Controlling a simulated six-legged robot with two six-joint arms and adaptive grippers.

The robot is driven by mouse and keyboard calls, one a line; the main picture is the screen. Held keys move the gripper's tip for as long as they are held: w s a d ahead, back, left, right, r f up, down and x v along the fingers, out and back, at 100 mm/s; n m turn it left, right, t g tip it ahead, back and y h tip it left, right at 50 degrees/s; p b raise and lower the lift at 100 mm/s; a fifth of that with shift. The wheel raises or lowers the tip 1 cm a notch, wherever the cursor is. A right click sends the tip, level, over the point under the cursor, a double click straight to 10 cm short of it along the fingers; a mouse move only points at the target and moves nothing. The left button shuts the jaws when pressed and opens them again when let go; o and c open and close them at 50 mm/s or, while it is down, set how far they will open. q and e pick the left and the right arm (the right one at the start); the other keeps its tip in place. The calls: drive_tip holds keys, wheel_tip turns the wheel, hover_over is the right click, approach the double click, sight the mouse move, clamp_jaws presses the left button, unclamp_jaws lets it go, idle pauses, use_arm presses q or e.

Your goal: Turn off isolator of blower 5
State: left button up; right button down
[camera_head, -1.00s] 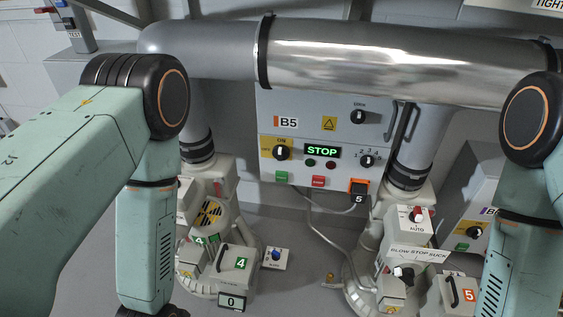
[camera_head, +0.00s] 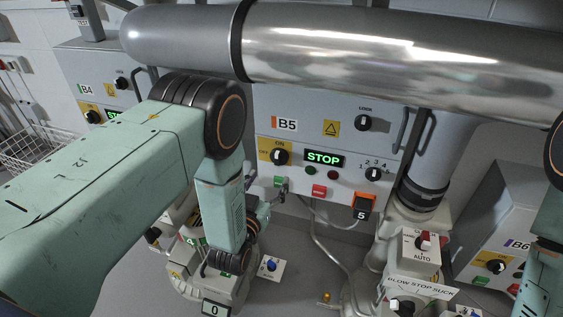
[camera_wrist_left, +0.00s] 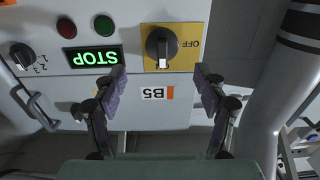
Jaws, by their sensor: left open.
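The B5 panel (camera_head: 340,135) is a grey box under the big pipe. Its isolator is a black knob (camera_head: 280,156) on a yellow plate marked ON and OFF; its white mark points up toward ON. The green display reads STOP. In the left wrist view, which is upside down, the isolator knob (camera_wrist_left: 161,44) is ahead, beyond the open, empty fingers (camera_wrist_left: 160,80), not touched. My right gripper is not in view; only part of that arm shows at the right edge.
A large metal pipe (camera_head: 380,50) crosses above the panel. Green and red buttons (camera_head: 319,191) and an orange number 5 block (camera_head: 364,206) are on its lower edge. The B4 panel (camera_head: 105,90) stands left, B6 right. Valve units and a vertical pipe (camera_head: 428,160) stand close by.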

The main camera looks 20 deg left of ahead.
sight(276, 161)
use_arm(q)
drive_tip(key=w+b, duration=0.2)
drive_tip(key=w, duration=0.4)
drive_tip(key=shift+a+b, duration=0.15)
drive_tip(key=shift+b, duration=0.2)
drive_tip(key=shift+w+r, duration=0.2)
drive_tip(key=shift+w, duration=0.45)
drive_tip(key=shift+c, duration=0.4)
drive_tip(key=c, duration=1)
